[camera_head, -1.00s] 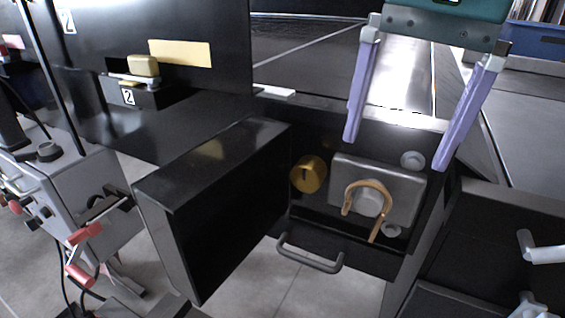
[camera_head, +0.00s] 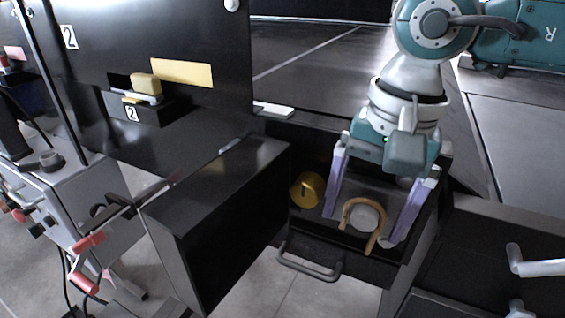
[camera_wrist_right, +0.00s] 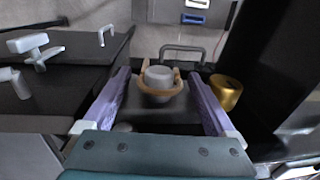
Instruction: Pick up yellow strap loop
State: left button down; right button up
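The yellow strap loop (camera_head: 377,236) is a tan, open U-shaped band around a round grey knob (camera_head: 364,216) in the dark recess. It also shows in the right wrist view (camera_wrist_right: 160,94), curving around the front of the knob (camera_wrist_right: 159,78). My right gripper (camera_head: 361,229) is open, with its two purple fingers on either side of the loop. In the right wrist view the right gripper (camera_wrist_right: 160,75) has clear gaps between both fingers and the loop, so it holds nothing. My left gripper is not in view.
A gold cylinder (camera_head: 307,190) stands just left of the right gripper's fingers. A black panel (camera_head: 222,222) juts out at the left. A grey bar handle (camera_head: 310,268) lies below the recess. A dark surface (camera_head: 480,245) with white handles (camera_head: 535,267) is at the right.

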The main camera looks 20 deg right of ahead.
jog(key=c, duration=1.2)
